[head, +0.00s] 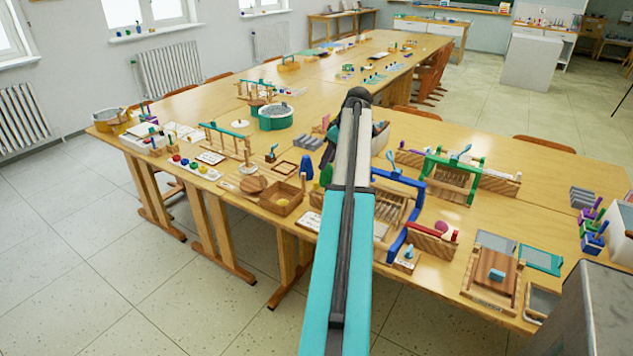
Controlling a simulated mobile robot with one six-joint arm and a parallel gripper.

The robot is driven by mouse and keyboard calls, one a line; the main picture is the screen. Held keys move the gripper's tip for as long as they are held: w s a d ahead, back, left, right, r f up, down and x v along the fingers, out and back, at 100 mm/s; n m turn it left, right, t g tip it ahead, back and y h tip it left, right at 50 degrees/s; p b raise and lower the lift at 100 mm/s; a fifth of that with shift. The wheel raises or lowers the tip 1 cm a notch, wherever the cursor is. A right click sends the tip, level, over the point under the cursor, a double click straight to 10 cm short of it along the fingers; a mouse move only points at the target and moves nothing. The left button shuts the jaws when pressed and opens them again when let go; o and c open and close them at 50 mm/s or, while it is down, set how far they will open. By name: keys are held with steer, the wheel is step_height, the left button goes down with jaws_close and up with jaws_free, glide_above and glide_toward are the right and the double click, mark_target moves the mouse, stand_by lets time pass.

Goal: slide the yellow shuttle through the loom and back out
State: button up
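Two small loom-like frames stand on the long wooden table. One has a blue frame (405,236) with pale slats, partly hidden by my arm. The other has a green frame (476,180) and stands farther back to the right. I cannot tell which is the task's loom. I cannot make out a yellow shuttle; a small yellow item (283,202) lies in a wooden box, but its shape is unclear. My arm reaches up the middle of the view over the table. My gripper does not show; it may be hidden behind the arm.
The wooden box (262,203) stands left of my arm. A wooden block with red pieces (432,241) is right of the blue frame. A wooden board (493,271) lies near the front edge. Colored pegs (593,232) stand at right. Bare tabletop (545,205) shows between them.

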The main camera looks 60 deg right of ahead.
mark_target(317, 182)
steer(key=shift+p+x, duration=0.75)
steer(key=shift+x, duration=4.85)
jaws_close()
